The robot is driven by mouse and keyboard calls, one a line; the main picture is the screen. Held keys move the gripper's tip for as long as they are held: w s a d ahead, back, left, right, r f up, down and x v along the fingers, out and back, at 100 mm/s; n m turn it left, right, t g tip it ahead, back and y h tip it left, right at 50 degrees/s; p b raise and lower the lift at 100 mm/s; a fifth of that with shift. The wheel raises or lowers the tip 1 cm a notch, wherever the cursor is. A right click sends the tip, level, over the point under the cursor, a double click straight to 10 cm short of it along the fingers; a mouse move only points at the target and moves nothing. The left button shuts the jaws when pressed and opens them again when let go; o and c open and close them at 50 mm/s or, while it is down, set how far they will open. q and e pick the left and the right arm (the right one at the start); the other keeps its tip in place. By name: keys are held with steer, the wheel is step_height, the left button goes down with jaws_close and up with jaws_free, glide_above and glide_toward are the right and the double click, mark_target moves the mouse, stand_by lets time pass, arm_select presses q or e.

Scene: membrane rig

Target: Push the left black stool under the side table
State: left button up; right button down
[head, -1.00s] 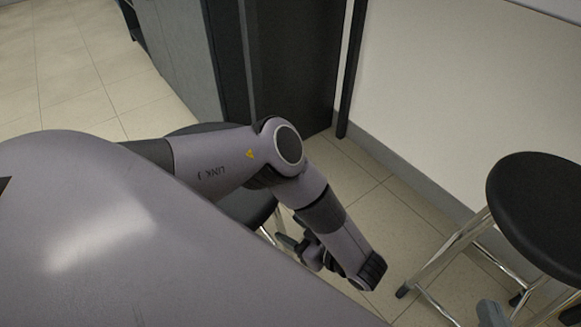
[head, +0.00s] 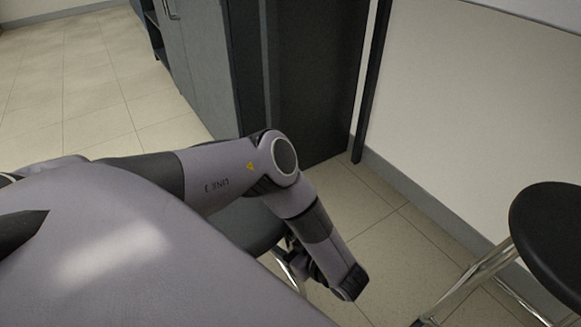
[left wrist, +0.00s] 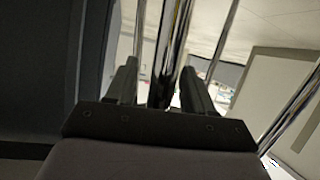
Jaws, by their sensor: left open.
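The left black stool is mostly hidden behind my left arm in the head view; part of its dark seat (head: 248,226) and a chrome leg show below the arm. My left gripper (head: 300,256) is partly hidden beside the stool, low down. In the left wrist view its fingers (left wrist: 158,78) are apart, with a chrome stool leg (left wrist: 174,45) between or just beyond them; contact cannot be told. A tall dark panel (head: 315,80) and a black post (head: 375,80) stand behind; I cannot tell whether they belong to the side table. My right gripper is not in view.
A second black stool (head: 552,240) with chrome legs stands at the right by the white wall (head: 480,110). A grey cabinet (head: 205,65) stands at the back left. Tiled floor is clear between the stools and at the far left.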

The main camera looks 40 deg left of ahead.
arm_select(q)
jaws_close()
stand_by(1.4)
